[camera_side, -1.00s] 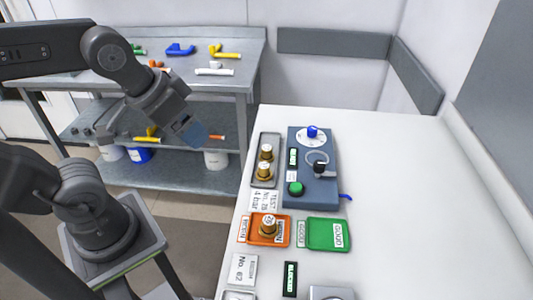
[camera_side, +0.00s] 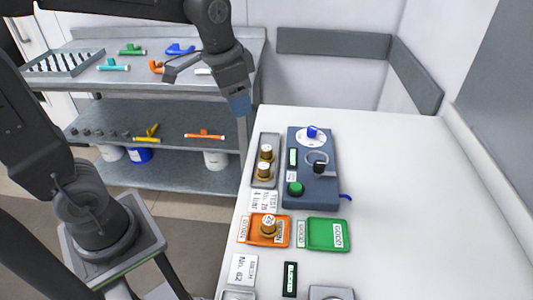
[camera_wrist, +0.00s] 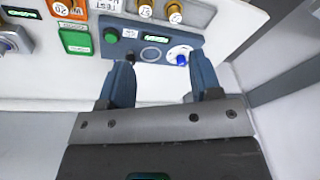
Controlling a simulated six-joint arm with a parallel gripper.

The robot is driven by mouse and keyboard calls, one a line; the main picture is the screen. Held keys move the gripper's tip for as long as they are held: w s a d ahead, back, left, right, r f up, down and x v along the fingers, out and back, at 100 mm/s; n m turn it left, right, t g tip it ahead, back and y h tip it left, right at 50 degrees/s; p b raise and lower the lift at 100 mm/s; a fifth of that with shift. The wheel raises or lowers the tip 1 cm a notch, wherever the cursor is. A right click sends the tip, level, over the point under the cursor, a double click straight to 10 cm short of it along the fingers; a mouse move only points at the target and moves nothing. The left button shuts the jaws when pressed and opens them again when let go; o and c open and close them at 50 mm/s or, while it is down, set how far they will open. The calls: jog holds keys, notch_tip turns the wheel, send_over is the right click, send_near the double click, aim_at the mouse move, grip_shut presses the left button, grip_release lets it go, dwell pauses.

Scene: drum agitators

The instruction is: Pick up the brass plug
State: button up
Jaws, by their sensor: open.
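Three brass plugs show. Two stand upright in a grey tray (camera_side: 276,142): a rear plug (camera_side: 266,153) and a front plug (camera_side: 264,171). A third brass plug (camera_side: 269,225) with a pale top stands in an orange tray (camera_side: 243,229). In the wrist view the two tray plugs show at the top edge, one (camera_wrist: 145,9) left and one (camera_wrist: 175,13) right; the orange tray's plug (camera_wrist: 62,9) is top left. My gripper (camera_side: 238,104) hangs in the air behind and left of the grey tray. Its fingers (camera_wrist: 162,78) are apart with nothing between them.
A blue-grey test device (camera_side: 320,188) with a green button, black knob and blue-knobbed dial stands right of the grey tray. An empty green tray (camera_side: 328,222) sits beside the orange one. The white bench's right side (camera_side: 410,200) is clear. A shelf (camera_side: 170,165) stands behind.

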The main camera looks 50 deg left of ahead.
aim_at(267, 147)
jog(key=w+a+f+m+g, duration=0.2)
jog(key=w+f, duration=0.3)
jog(key=w, duration=0.4)
jog(key=shift+m, duration=0.3)
jog(key=f, duration=1.4)
jog(key=shift+d+f, duration=0.1)
jog(key=shift+d, duration=0.15)
grip_shut()
